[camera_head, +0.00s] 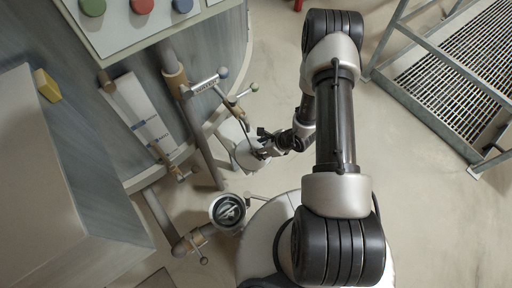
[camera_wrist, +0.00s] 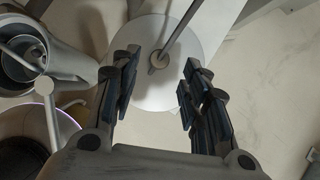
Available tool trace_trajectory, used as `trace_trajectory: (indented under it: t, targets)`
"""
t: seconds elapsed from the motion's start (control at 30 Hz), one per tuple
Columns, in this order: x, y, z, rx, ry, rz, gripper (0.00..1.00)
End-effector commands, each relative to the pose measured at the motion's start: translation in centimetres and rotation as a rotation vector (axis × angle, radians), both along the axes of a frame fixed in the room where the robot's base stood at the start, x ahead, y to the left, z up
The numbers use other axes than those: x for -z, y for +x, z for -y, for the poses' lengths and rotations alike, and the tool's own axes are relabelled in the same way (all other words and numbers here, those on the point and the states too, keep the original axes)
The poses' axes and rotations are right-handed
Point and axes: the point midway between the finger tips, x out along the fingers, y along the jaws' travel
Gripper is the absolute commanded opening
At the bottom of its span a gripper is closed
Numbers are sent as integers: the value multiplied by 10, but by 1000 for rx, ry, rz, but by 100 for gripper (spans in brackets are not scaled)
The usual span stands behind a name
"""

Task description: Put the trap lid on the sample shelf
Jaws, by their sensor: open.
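My gripper (camera_head: 264,148) hangs low beside the machine. In the wrist view its fingers (camera_wrist: 155,90) are apart, with nothing held between them. A pale round disc (camera_wrist: 168,90) with a small round knob and a thin rod shows beyond the fingers. It also shows as a pale round body (camera_head: 236,150) beside the gripper in the head view. I cannot tell whether it is the trap lid. An open round trap mouth (camera_head: 228,210) with a metal rim stands on a pipe below the gripper in the picture. I cannot tell for sure which surface is the sample shelf.
A button panel (camera_head: 130,20) is at the top left. Pipes with valve levers (camera_head: 208,82) crowd the machine wall. Metal steps (camera_head: 450,85) stand at the right, with clear floor before them.

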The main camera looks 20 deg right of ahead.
Motion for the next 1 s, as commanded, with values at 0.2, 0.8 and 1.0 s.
trace_trajectory:
  t: [0.2, 0.8, 1.0]
  targets:
    - [-41, -19, 17, 3, 0, 0, 42]
    - [-233, 25, -43, -570, -77, 350, 42]
    - [-337, -7, -93, -1029, -194, 526, 42]
